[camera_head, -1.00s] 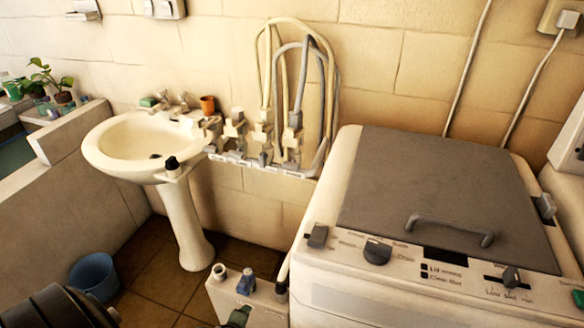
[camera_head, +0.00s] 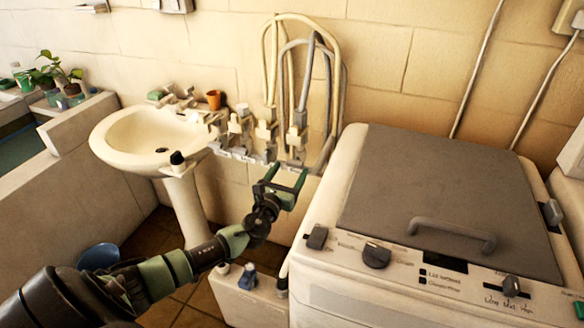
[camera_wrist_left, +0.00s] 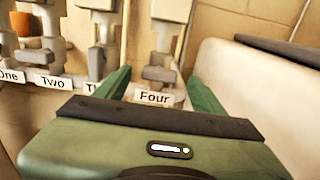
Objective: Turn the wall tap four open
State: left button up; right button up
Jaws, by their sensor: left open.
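Wall tap four (camera_head: 295,140) is the rightmost of the row of grey-white taps on the tiled wall, with a hose rising from it. In the left wrist view its lever and body (camera_wrist_left: 160,74) stand above a white label reading "Four" (camera_wrist_left: 153,97). My left gripper (camera_head: 286,176) is open and empty, just in front of and below tap four. In the left wrist view its green fingers (camera_wrist_left: 158,85) stand on either side of the label and lower tap, with no contact visible. My right gripper is not in view.
Taps labelled "One" and "Two" (camera_wrist_left: 52,83) stand left, the third label partly hidden by a finger. The washbasin (camera_head: 145,135) is left of the taps. The washing machine (camera_head: 440,200) is close on the right. Looped hoses (camera_head: 340,75) rise above the taps.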

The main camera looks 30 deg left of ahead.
aim_at(296, 162)
pick_arm(q)
jog(key=shift+x, duration=1.25)
jog(key=c, duration=1.4)
jog(key=shift+o, duration=0.2)
